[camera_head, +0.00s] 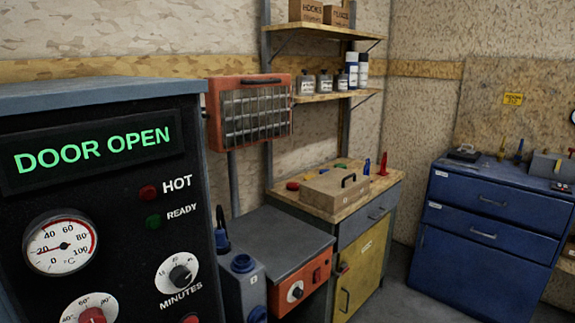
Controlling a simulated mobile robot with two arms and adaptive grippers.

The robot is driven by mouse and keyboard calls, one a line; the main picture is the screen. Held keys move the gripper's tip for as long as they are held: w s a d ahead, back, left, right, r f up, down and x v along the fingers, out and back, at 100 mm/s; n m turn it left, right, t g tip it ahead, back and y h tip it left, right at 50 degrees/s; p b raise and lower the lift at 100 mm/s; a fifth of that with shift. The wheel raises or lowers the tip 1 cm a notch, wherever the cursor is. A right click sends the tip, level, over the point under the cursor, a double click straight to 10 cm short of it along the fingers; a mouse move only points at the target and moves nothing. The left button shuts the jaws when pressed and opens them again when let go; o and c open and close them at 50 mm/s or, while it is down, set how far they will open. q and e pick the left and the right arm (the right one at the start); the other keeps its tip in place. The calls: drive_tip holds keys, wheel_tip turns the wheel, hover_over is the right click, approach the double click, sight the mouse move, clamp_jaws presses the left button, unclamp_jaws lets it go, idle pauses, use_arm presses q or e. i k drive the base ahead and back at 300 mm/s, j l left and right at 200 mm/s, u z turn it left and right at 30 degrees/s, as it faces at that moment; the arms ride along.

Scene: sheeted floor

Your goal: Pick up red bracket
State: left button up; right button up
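A small upright red piece (383,164) stands at the back right of the wooden bench top (385,184), beside a small blue piece (367,167). It is too small to tell if it is a bracket. A low, rounded red piece (292,186) lies at the bench's left edge. Neither of my grippers is in view.
A wooden box with a black handle (335,192) sits on the bench. An oven-like panel reading "DOOR OPEN" (95,150) fills the left foreground. A blue drawer cabinet (485,240) stands at right. Grey floor (395,285) shows between bench and cabinet.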

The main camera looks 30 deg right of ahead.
sight(383, 162)
drive_tip(key=z, duration=1.65)
drive_tip(key=i+u, duration=0.15)
drive_tip(key=u, duration=0.4)
drive_tip(key=i+l+u, duration=0.25)
drive_tip(key=i+l, duration=0.15)
drive_tip(key=i+l+u, duration=0.25)
drive_tip(key=i+l, duration=0.2)
drive_tip(key=i+l+u, duration=0.25)
drive_tip(key=l, duration=0.3)
drive_tip(key=i, duration=0.1)
